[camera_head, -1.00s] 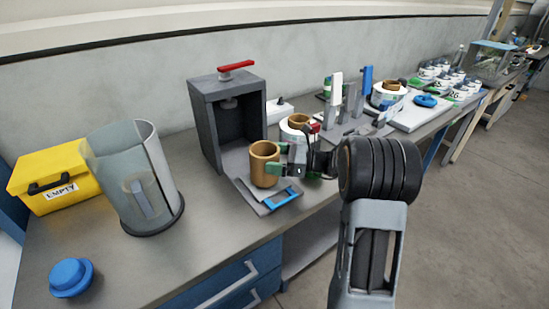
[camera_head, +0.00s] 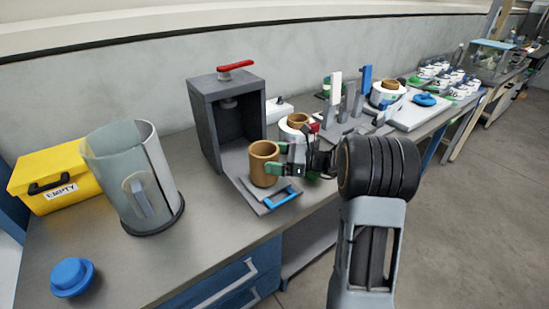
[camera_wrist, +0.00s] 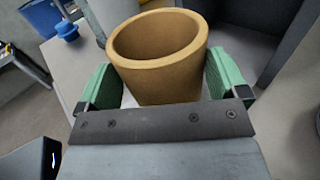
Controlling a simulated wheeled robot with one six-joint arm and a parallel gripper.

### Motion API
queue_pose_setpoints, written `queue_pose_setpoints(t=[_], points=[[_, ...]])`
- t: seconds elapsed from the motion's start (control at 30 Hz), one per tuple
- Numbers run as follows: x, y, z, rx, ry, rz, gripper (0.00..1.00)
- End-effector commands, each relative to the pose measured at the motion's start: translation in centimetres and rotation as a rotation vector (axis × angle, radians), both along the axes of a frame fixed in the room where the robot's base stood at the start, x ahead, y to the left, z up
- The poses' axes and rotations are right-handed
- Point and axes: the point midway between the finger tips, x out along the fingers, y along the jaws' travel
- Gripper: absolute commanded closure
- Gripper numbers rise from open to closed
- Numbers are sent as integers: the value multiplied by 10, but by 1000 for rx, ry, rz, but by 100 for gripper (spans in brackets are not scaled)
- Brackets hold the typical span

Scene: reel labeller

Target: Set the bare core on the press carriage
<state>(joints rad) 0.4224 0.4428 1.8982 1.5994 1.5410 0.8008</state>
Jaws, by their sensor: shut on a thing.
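The bare core (camera_head: 264,165) is a brown, hollow cardboard cylinder standing upright over the press carriage. My gripper (camera_head: 277,161) is shut on it from the right with green finger pads. In the wrist view the core (camera_wrist: 157,75) sits between both pads, its open top facing up. The press carriage (camera_head: 262,207) is a grey plate with a blue handle (camera_head: 283,197), slid out in front of the dark grey press (camera_head: 205,115) with a red top handle. I cannot tell whether the core's base touches the plate.
A clear cylindrical guard (camera_head: 115,175) stands left of the press, with a blue knob-like piece (camera_head: 71,277) in front. A yellow box marked EMPTY (camera_head: 80,170) is at the far left. Rolls with labels (camera_head: 387,96) and upright tools stand right. Bench between guard and press is clear.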

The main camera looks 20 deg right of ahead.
Motion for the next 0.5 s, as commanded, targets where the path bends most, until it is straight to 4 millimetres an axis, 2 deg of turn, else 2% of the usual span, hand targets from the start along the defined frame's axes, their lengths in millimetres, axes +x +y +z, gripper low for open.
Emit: queue_pose_setpoints(t=[0.5], points=[[0, 0, -9, 0, 0, 0, 33]])
